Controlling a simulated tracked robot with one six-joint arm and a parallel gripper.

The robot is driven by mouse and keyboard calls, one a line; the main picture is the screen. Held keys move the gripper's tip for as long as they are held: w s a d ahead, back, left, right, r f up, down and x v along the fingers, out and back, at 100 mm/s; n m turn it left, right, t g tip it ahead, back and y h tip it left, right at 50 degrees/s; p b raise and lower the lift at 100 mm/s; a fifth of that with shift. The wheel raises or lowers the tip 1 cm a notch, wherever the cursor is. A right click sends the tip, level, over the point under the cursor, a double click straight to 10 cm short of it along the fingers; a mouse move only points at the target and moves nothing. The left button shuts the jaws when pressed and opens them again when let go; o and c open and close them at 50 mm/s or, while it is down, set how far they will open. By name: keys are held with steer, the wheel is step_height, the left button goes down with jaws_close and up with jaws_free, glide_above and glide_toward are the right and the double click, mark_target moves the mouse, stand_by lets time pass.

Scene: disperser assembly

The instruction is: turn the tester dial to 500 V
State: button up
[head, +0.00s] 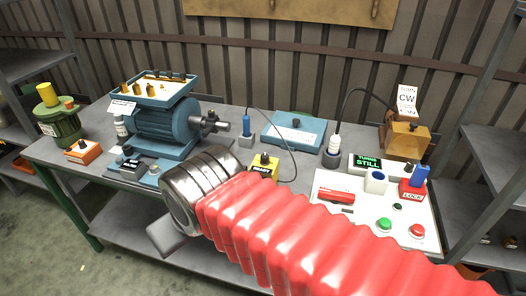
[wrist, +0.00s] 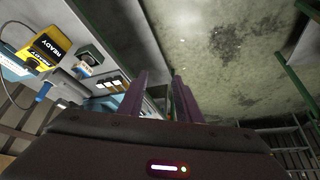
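The tester looks to be the yellow box (head: 264,167) with a READY label near the middle of the table, just behind my arm. A black knob (head: 264,158) stands on its top; its setting is too small to read. In the wrist view, the yellow READY box (wrist: 48,45) is at upper left, away from my fingers. My gripper (wrist: 158,92) is open, with a clear gap and nothing between its fingers. It points past the table's front edge towards the floor. In the head view its fingers are hidden; only a grey part of it shows.
A blue motor (head: 165,130) stands at left, with a small dark-display box (head: 133,166) before it. A blue probe (head: 246,126) stands behind the tester, near a blue case (head: 295,131). A white panel (head: 345,206) with buttons lies at right. Open floor (wrist: 235,50) is below.

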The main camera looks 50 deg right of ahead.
steer(key=shift+o, duration=1.4)
steer(key=shift+w+d+r, duration=0.15)
step_height(320, 180, up, 4)
steer(key=n+g+y, duration=0.1)
steer(key=n, duration=0.3)
glide_above(266, 156)
steer(key=s+d, duration=0.2)
steer(key=s, duration=0.3)
steer(key=shift+s, duration=0.2)
steer(key=x, duration=1.3)
steer(key=shift+a+f, duration=0.35)
steer(key=shift+f, duration=0.1)
